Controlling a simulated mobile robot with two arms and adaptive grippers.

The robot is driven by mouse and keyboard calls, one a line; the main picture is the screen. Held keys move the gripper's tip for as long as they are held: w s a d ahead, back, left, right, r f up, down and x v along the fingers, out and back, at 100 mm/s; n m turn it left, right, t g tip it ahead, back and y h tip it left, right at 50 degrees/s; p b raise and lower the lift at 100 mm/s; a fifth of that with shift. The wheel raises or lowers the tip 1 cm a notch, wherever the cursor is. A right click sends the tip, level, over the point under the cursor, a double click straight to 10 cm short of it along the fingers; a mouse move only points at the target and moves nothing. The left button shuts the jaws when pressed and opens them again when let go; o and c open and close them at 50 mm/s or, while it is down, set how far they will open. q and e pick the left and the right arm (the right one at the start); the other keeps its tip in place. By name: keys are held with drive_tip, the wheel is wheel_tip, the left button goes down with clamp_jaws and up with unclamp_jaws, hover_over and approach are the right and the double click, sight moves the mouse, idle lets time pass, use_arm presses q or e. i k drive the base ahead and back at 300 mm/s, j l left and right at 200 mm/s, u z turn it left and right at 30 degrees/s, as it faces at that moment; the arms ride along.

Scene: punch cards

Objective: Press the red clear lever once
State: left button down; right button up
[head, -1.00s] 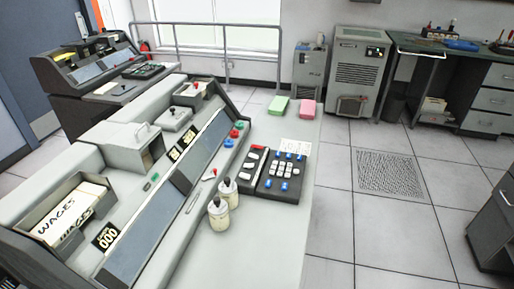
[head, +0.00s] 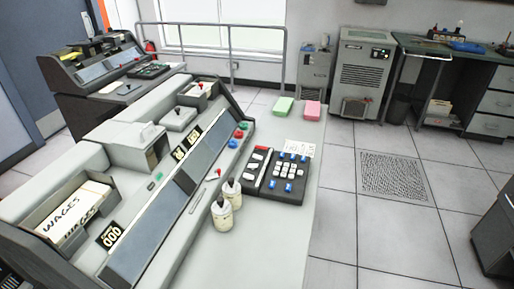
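A grey punch-card machine (head: 160,245) fills the left and middle of the head view. A small thin lever with a red tip (head: 218,171) stands on its sloped front ledge, just behind two cream bottles (head: 222,214) with dark tops. I cannot read a label on it. A black keypad (head: 277,177) with white and blue keys lies to the right, with a red key (head: 262,148) at its upper left corner. Red, green and blue round buttons (head: 238,134) sit at the far end of the panel. A counter plate reading 000 (head: 110,236) is at the left. Neither gripper shows.
A tray of cards marked WAGES (head: 73,212) sits on the machine's left. Green (head: 283,106) and pink (head: 312,110) card stacks lie at the desk's far end. Tiled floor (head: 340,215) is open to the right. A railing (head: 225,28) and a second machine (head: 105,70) stand behind.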

sight(256, 147)
drive_tip(key=i+l+u, duration=0.1)
drive_tip(key=u, duration=0.25)
drive_tip(key=l+u, duration=0.45)
drive_tip(key=u, duration=0.25)
drive_tip(key=l+u, duration=0.45)
drive_tip(key=l, duration=1.15)
drive_tip(key=l+z, duration=0.2)
drive_tip(key=l, duration=0.25)
drive_tip(key=i+l+z, duration=0.2)
drive_tip(key=l, duration=0.2)
drive_tip(key=l+z, duration=0.2)
drive_tip(key=z, duration=0.25)
drive_tip(key=i+l+z, duration=0.1)
drive_tip(key=z, duration=0.3)
